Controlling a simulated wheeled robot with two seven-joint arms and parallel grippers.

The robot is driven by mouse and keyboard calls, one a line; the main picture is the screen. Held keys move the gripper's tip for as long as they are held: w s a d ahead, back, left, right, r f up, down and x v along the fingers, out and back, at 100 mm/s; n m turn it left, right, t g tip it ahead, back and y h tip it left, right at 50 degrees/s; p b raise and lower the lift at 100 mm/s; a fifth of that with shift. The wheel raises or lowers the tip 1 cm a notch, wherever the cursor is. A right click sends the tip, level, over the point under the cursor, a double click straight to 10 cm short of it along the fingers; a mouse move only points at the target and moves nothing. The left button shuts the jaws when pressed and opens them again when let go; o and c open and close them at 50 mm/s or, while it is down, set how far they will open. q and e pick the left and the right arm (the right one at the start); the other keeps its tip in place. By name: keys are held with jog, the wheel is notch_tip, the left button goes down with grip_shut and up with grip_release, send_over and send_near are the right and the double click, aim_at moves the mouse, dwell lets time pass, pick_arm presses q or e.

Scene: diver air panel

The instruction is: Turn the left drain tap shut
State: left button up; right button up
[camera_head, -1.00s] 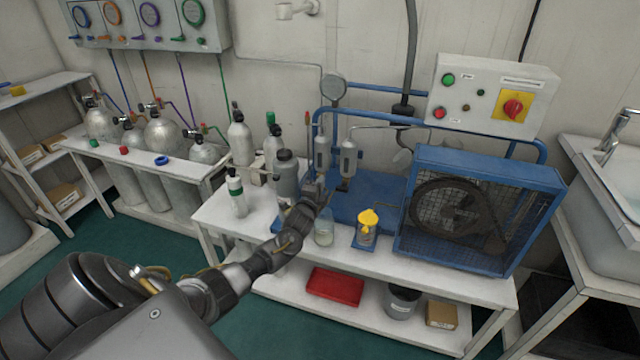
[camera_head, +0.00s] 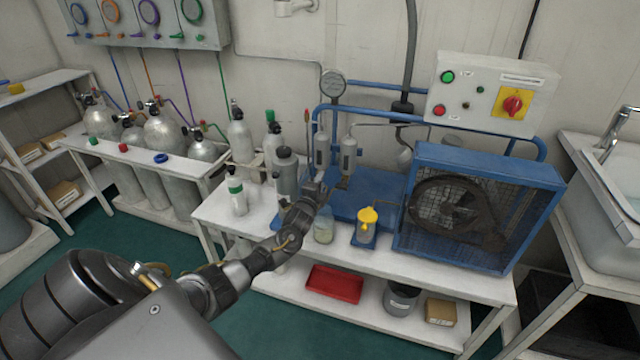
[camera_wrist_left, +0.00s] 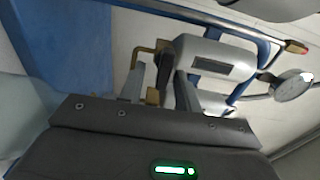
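Two grey filter cylinders hang side by side over the blue compressor base in the head view, the left one (camera_head: 321,150) and the right one (camera_head: 348,158). My left gripper (camera_head: 326,188) is just below the left cylinder and hides its lower end and drain tap there. In the left wrist view a grey cylinder (camera_wrist_left: 218,58) lies tilted across the picture, with a brass tap part (camera_wrist_left: 142,52) at its end. My left gripper's fingers (camera_wrist_left: 160,88) stand apart on either side of the tap area; contact is unclear. My right gripper is out of view.
A jar (camera_head: 324,231) and a yellow-topped cup (camera_head: 367,222) stand at the bench front near my left arm. A dark grey bottle (camera_head: 286,175) is to its left. The blue fan cage (camera_head: 480,210) fills the right side.

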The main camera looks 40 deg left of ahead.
pick_arm(q)
jog(key=shift+s, duration=0.1)
jog(key=p+v, duration=0.1)
jog(key=v, duration=0.9)
jog(key=shift+s+d, duration=0.25)
jog(key=shift+s, duration=0.05)
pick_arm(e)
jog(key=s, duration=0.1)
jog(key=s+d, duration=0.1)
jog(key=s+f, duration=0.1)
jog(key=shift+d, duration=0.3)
